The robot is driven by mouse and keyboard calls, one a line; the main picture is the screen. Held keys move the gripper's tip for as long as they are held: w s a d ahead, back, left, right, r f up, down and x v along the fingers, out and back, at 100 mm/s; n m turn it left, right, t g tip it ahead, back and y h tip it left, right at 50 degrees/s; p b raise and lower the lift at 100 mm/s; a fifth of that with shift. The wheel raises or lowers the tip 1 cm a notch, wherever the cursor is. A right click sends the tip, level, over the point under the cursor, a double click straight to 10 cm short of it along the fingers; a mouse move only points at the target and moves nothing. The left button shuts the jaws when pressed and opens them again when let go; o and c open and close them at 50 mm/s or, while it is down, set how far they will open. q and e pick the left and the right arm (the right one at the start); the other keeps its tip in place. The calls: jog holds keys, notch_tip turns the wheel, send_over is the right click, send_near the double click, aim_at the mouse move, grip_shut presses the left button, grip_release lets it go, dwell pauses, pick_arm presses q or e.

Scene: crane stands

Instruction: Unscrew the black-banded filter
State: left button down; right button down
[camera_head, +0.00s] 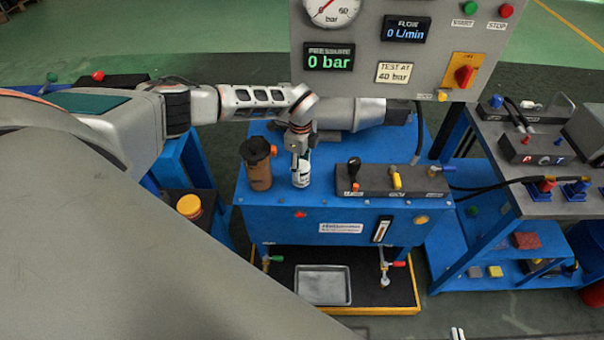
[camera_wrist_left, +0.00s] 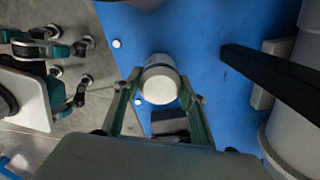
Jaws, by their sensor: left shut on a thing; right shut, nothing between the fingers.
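A white cylindrical filter (camera_head: 301,176) stands upright on the blue power unit (camera_head: 270,213), right of a brown cylinder with a black top. My left gripper (camera_head: 300,155) is above it with fingers pointing down, shut on its upper part. In the left wrist view the white round end of the filter (camera_wrist_left: 160,84) sits between the two fingers of the left gripper (camera_wrist_left: 160,100). A greyish band shows around it; its colour is hard to tell. Only the fingertips of my right gripper (camera_head: 457,333) show at the bottom edge of the head view, close together and empty.
The brown cylinder (camera_head: 258,170) stands close to the left. A valve block with levers (camera_head: 385,181) is to the right. The gauge panel (camera_head: 400,45) rises behind. A metal tray (camera_head: 323,285) lies below in front. A blue side bench (camera_head: 500,230) stands right.

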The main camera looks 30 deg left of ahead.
pick_arm(q)
jog(key=shift+n, duration=0.4)
jog(key=n, duration=0.5)
jog(key=c, duration=1.2)
grip_release()
jog(key=shift+o, duration=0.2)
jog(key=shift+c, duration=0.8)
